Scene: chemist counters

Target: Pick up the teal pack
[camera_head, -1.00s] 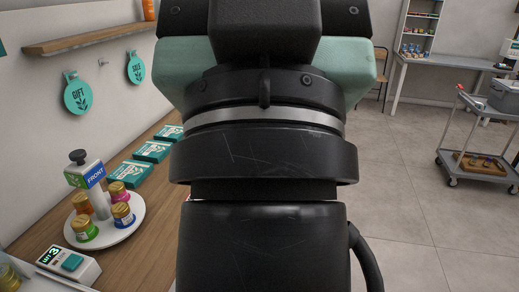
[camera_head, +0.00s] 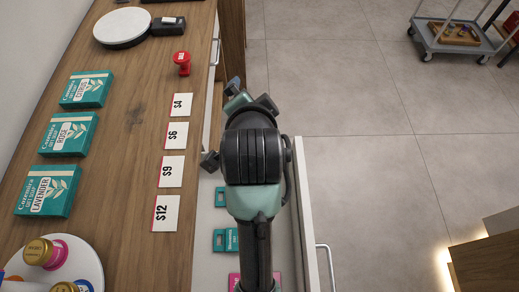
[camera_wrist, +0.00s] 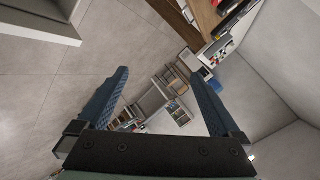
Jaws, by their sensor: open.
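Three teal packs lie in a row on the wooden counter in the head view: citrus (camera_head: 86,90), rose (camera_head: 68,133) and lavender (camera_head: 47,191). More teal packs, an upper one (camera_head: 221,196) and a lower one (camera_head: 225,240), lie in the open drawer (camera_head: 312,215), partly hidden by my arm. My gripper (camera_head: 223,122) is over the drawer's far end, right of the counter packs and apart from them. In the wrist view its two blue fingers (camera_wrist: 155,65) are spread with nothing between them; that view shows floor and distant furniture, no teal pack.
Price cards (camera_head: 172,135) line the counter's front edge. A red stamp-like object (camera_head: 182,62) and a round white plate (camera_head: 123,26) stand beyond. A turntable with jars (camera_head: 75,265) is at lower left. The floor at right is clear, with a trolley (camera_head: 450,38) far off.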

